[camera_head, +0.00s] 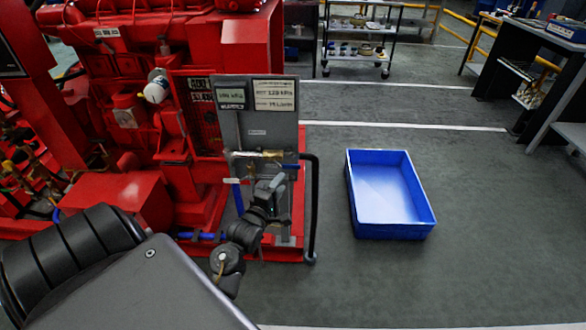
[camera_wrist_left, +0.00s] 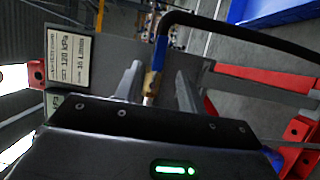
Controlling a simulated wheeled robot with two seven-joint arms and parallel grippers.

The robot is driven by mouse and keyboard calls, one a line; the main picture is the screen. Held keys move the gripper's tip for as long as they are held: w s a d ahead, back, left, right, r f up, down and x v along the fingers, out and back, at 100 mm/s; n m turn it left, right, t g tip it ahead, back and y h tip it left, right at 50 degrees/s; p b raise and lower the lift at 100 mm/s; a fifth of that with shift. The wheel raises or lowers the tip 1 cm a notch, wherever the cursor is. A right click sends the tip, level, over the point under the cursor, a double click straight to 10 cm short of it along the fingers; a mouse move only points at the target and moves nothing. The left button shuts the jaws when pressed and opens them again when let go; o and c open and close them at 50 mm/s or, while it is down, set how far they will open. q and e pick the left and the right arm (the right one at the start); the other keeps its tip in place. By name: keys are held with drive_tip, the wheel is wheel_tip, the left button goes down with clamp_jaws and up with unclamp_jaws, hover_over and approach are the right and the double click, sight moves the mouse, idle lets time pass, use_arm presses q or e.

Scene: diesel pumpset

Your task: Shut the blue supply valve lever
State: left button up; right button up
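The blue supply valve lever (camera_head: 290,166) shows as a short blue bar at the right end of a brass fitting (camera_head: 268,154) on the grey panel (camera_head: 257,120). My left gripper (camera_head: 270,184) is just below the fitting, in front of the panel. In the left wrist view, its two fingers (camera_wrist_left: 159,85) stand apart, with a blue part (camera_wrist_left: 158,54) and brass (camera_wrist_left: 150,88) seen in the gap between them. The fingers look open; I cannot tell whether they touch the valve. My right gripper is not in view.
The red pumpset (camera_head: 120,110) fills the left side. A black hose (camera_head: 315,205) curves down beside the panel and also crosses the wrist view (camera_wrist_left: 235,38). A blue bin (camera_head: 390,228) stands on the floor at right, with free floor around it. Carts stand behind.

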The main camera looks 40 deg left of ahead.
sight(293, 167)
use_arm(q)
drive_tip(key=x, duration=0.9)
drive_tip(key=shift+w+b, duration=0.2)
drive_tip(key=shift+b, duration=0.1)
drive_tip(key=shift+w, duration=0.2)
drive_tip(key=shift+a, duration=0.1)
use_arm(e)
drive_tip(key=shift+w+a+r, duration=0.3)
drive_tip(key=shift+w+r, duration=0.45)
use_arm(q)
drive_tip(key=c, duration=0.8)
clamp_jaws()
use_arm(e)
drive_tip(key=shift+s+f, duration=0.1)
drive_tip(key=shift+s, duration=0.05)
